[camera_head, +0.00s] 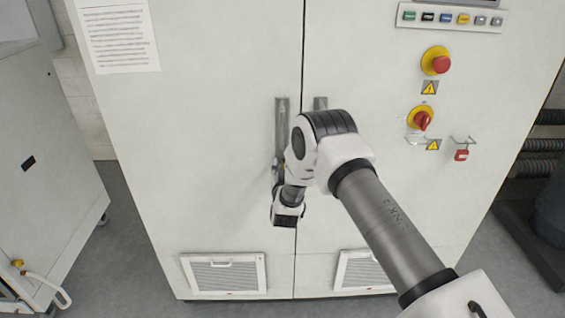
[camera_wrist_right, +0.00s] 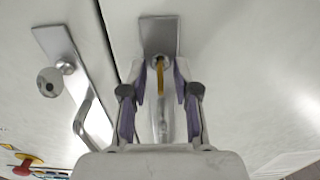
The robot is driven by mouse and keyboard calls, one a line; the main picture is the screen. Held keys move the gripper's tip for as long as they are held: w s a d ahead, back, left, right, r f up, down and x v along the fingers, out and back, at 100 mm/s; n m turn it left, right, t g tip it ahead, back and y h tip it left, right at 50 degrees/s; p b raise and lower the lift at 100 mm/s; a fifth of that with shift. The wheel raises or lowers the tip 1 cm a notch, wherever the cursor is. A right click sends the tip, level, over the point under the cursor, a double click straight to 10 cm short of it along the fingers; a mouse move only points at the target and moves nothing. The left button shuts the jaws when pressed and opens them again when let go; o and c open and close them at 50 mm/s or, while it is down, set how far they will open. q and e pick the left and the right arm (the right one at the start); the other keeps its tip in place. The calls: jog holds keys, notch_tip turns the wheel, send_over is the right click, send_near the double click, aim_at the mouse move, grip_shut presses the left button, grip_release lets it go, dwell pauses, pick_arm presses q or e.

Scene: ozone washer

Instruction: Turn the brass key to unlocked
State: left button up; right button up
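The brass key (camera_wrist_right: 160,78) sits in the lock of a metal door handle plate (camera_wrist_right: 158,35) in the right wrist view. In the head view the same plate (camera_head: 282,115) shows left of the door seam, and my right arm covers part of the handle. My right gripper (camera_wrist_right: 162,74) has its purple-padded fingers on either side of the key. A gap shows between each pad and the key, so it is open around the key and not touching it. In the head view the right gripper (camera_head: 279,172) is mostly hidden by its wrist. My left gripper is not in view.
A second handle plate (camera_wrist_right: 62,50) with a round lock cylinder (camera_wrist_right: 50,82) is beside the first across the seam. A red rotary switch (camera_head: 422,121), a red stop button (camera_head: 441,64) and a red padlock (camera_head: 461,155) are on the right door. Vent grilles (camera_head: 224,274) are below.

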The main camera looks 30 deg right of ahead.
jog(key=shift+w+f, duration=0.1)
grip_shut()
jog(key=shift+f+m+b, duration=0.15)
jog(key=shift+m+b, duration=0.45)
jog(key=shift+b, duration=0.5)
jog(key=shift+d+m+b, duration=0.1)
jog(key=shift+m+b, duration=8.3)
jog(key=shift+b, duration=2.95)
